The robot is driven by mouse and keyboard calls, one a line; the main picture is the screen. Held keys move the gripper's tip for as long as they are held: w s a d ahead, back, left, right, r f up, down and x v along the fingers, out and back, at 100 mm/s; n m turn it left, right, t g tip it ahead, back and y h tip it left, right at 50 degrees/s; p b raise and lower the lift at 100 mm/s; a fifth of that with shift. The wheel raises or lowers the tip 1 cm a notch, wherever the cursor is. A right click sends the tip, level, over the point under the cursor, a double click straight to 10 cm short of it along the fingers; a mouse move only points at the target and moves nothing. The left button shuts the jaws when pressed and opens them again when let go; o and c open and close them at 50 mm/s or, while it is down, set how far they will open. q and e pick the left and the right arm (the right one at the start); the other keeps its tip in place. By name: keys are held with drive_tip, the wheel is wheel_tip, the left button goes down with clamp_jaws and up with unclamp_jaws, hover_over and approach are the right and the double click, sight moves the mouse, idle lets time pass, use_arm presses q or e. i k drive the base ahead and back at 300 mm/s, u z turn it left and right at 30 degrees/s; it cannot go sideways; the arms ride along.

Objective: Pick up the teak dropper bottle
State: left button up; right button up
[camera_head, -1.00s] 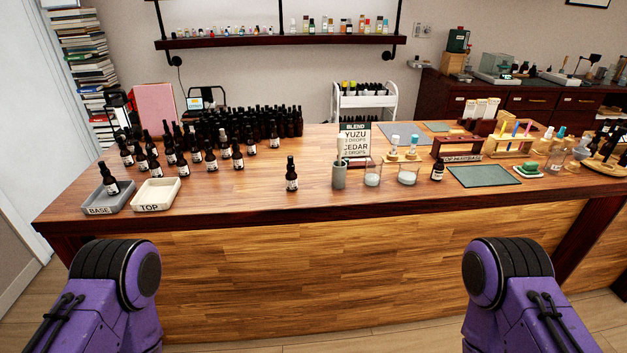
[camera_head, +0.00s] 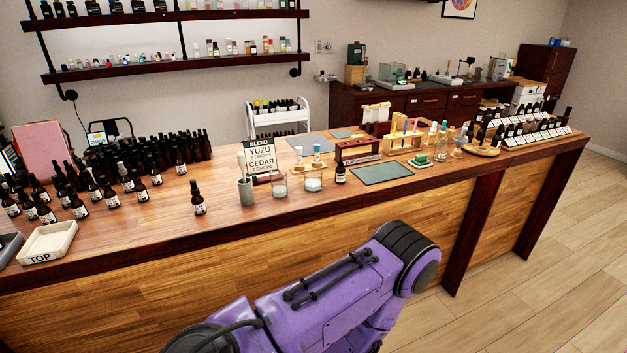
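Many dark dropper bottles with white labels stand on the wooden counter, but the label words are too small to read, so I cannot tell which one is teak. A dense group of dark bottles (camera_head: 150,152) stands at the left back. A lone dropper bottle (camera_head: 198,198) stands nearer the front, and another small dark bottle (camera_head: 340,174) stands by the wooden block. More labelled bottles (camera_head: 520,133) stand in rows at the counter's right end. One purple arm of mine crosses the lower middle, in front of the counter. Neither gripper shows.
A white tray marked TOP (camera_head: 47,243) sits at the left front edge of the counter (camera_head: 300,212). A blend sign (camera_head: 260,157), a grey cup (camera_head: 246,192), glass beakers (camera_head: 313,181) and a green mat (camera_head: 382,173) occupy the middle. Open floor (camera_head: 560,250) lies to the right.

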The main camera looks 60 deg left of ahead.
sight(198, 204)
drive_tip(key=z, duration=0.95)
drive_tip(key=k, duration=2.05)
drive_tip(key=u, duration=1.5)
